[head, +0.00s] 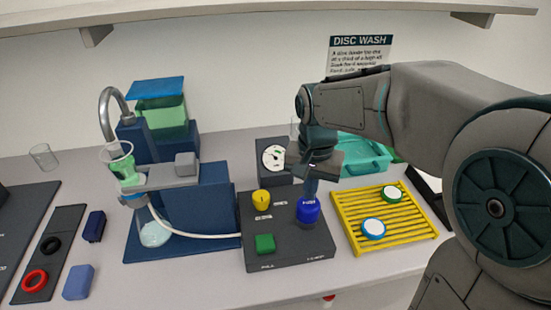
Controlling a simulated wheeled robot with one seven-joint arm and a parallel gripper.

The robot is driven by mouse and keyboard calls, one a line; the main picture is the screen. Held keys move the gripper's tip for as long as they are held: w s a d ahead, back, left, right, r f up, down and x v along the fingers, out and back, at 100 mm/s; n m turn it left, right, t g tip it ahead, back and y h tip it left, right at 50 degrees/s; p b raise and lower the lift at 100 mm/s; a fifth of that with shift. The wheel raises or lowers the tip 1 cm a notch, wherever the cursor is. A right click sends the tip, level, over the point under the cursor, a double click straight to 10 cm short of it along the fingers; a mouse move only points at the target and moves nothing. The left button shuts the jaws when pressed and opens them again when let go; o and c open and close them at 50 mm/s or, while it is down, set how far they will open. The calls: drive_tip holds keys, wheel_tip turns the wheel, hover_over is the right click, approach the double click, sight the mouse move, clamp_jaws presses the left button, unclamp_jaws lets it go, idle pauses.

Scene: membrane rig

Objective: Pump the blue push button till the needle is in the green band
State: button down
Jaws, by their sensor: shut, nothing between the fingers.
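The blue push button (308,211) is on the right side of a dark control box (288,253). My gripper (311,192) is shut, points down and is right over the button, with its tips at or just above the button's top; I cannot tell if they touch. The round gauge (273,158) with a white face stands behind the box, left of my gripper. Its needle and green marking are too small to read surely.
A yellow slatted rack (400,233) with two white discs is at the right, and a teal tray (366,157) is behind it. A blue filter stand (205,204) with flask and tube is left of the box. Bare table lies in front.

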sight(309, 203)
drive_tip(key=shift+f+b, duration=1.6)
drive_tip(key=shift+f, duration=0.65)
wheel_tip(309, 203, up, 5)
drive_tip(key=p, duration=0.3)
drive_tip(key=shift+f+p, duration=0.2)
drive_tip(key=shift+p, duration=0.15)
drive_tip(key=shift+f, duration=0.2)
drive_tip(key=shift+f+b, duration=1.65)
drive_tip(key=shift+f, duration=0.3)
wheel_tip(309, 203, up, 4)
drive_tip(key=p, duration=0.3)
drive_tip(key=shift+r+p, duration=0.15)
drive_tip(key=shift+p, duration=0.15)
